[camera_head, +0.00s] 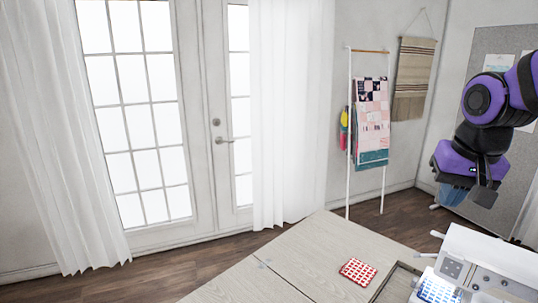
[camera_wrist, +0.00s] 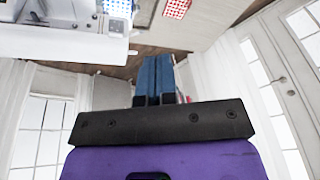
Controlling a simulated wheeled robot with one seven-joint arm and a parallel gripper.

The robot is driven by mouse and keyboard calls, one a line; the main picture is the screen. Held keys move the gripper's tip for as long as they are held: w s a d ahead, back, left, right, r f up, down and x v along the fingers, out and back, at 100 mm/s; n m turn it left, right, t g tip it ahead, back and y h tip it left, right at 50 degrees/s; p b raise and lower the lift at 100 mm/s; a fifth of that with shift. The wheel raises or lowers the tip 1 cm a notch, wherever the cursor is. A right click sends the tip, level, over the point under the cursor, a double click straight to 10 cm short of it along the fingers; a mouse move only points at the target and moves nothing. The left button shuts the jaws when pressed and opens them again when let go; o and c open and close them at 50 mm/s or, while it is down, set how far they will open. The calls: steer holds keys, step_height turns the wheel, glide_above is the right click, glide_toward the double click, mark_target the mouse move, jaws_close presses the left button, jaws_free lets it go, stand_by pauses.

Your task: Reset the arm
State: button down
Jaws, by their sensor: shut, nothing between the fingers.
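My gripper (camera_head: 452,196) hangs at the right side of the head view, at the end of my purple and black arm. It is held in the air above and behind the white sewing machine (camera_head: 495,258). In the wrist view my gripper (camera_wrist: 155,60) shows two blue fingers side by side, shut together with nothing held. The sewing machine also shows at the upper left of the wrist view (camera_wrist: 55,42), apart from the fingers.
A pale wood cabinet top (camera_head: 300,258) carries a red checked cloth (camera_head: 358,271). A blue checked cloth (camera_head: 437,290) lies at the machine. A white ladder rack (camera_head: 349,150) with quilts (camera_head: 371,115) stands behind. A grey board (camera_head: 495,140) is behind my arm.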

steer(key=s+a+r+n+t, duration=0.1)
steer(key=s+r+n+t, duration=0.1)
steer(key=s, duration=1)
steer(key=shift+s+a+r+n, duration=0.15)
steer(key=shift+a+r+n, duration=0.25)
steer(key=shift+r+n, duration=0.3)
stand_by(1.0)
